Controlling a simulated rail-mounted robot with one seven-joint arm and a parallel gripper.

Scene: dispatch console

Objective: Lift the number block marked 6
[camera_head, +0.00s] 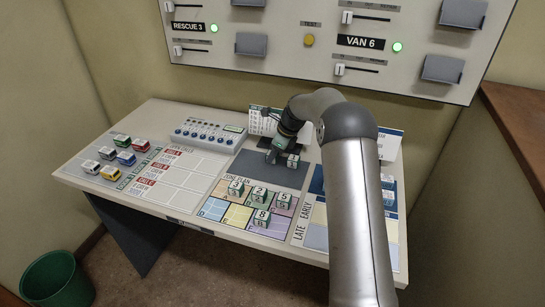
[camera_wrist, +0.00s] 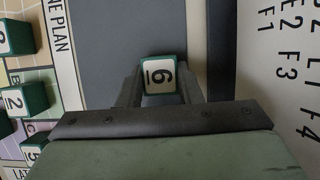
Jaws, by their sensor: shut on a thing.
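The number block marked 6 (camera_wrist: 160,76) is green with a white top face and a black underlined 6. In the wrist view it sits between the two fingers of my gripper (camera_wrist: 158,88), which is shut on it. In the head view the block (camera_head: 293,161) shows at my gripper (camera_head: 283,158), over the dark grey panel (camera_head: 262,169) on the console. The arm hides part of the area behind it. I cannot tell whether the block touches the panel or is just above it.
Other number blocks, marked 3 (camera_head: 236,188), 2 (camera_head: 259,194), 5 (camera_head: 283,201) and 8 (camera_head: 262,217), stand on the zone plan (camera_head: 210,208) in front. Toy vehicles (camera_head: 107,153) are at the left. A control box (camera_head: 208,132) stands at the back; a wall panel (camera_head: 290,55) rises behind.

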